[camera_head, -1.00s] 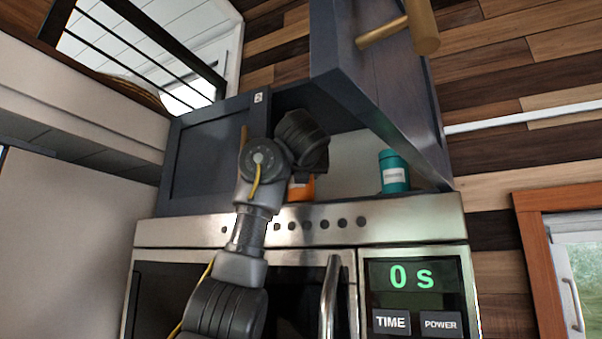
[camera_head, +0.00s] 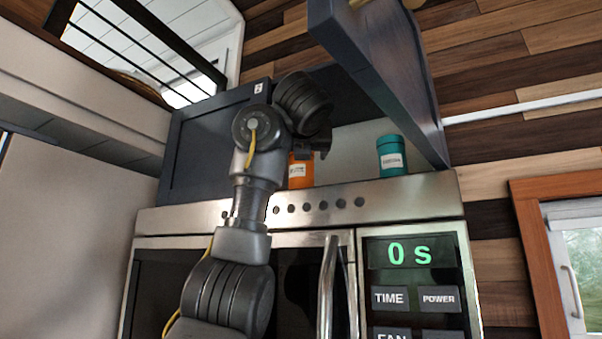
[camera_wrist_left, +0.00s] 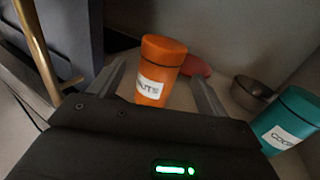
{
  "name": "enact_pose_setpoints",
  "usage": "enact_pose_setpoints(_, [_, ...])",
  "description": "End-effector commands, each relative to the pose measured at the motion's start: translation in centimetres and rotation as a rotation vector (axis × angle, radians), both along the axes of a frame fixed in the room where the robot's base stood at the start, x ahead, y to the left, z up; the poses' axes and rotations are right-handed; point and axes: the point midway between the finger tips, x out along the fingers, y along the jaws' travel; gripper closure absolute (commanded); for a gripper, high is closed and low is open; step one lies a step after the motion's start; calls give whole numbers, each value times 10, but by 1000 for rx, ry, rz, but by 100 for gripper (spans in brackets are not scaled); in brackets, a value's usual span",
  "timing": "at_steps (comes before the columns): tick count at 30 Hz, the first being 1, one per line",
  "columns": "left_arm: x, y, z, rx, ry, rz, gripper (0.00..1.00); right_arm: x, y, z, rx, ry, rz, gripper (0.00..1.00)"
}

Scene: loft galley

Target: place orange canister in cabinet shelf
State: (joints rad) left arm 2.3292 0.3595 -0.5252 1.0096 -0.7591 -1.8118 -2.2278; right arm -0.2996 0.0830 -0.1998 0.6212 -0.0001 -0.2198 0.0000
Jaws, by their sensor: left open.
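The orange canister (camera_head: 301,171) stands upright inside the open cabinet (camera_head: 362,139) above the microwave. In the left wrist view the orange canister (camera_wrist_left: 157,72), with a white label, stands on the shelf floor between the two fingers. My left gripper (camera_wrist_left: 168,86) is open around it, with a gap on its right side. In the head view my left gripper (camera_head: 318,152) is mostly hidden behind my wrist, close to the canister's top. My right gripper is not in view.
A teal canister (camera_head: 391,155) stands to the right in the cabinet. The wrist view shows a dark bowl (camera_wrist_left: 250,93) and a red item (camera_wrist_left: 196,67) behind. The raised cabinet door (camera_head: 385,70) overhangs the opening. The microwave (camera_head: 300,215) is below.

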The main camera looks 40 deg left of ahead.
Motion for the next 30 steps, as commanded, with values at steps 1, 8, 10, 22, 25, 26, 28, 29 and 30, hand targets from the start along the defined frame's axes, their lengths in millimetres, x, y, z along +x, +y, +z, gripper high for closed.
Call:
enact_pose_setpoints(1, [-9, -9, -6, 1, -3, -2, 23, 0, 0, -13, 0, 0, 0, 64])
enact_pose_setpoints(8, [-34, -34, -2, 1, -1, -1, 23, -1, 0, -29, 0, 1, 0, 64])
enact_pose_setpoints(10, [-39, -38, -1, 1, -1, -1, 23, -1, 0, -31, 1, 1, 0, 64])
enact_pose_setpoints(22, [-42, -42, 1, -1, 1, 0, 23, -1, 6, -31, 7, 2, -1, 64])
enact_pose_setpoints(25, [-42, -41, 0, 0, 0, 0, 23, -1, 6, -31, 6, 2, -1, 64])
enact_pose_setpoints(26, [-42, -41, 0, 0, 0, 0, 23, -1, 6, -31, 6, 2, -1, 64])
enact_pose_setpoints(28, [-42, -41, 0, 0, 0, 0, 23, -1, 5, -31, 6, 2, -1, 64])
enact_pose_setpoints(29, [-42, -41, 0, 0, 0, 0, 23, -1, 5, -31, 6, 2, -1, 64])
enact_pose_setpoints(30, [-42, -41, 0, 0, 0, 0, 23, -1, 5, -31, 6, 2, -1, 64])
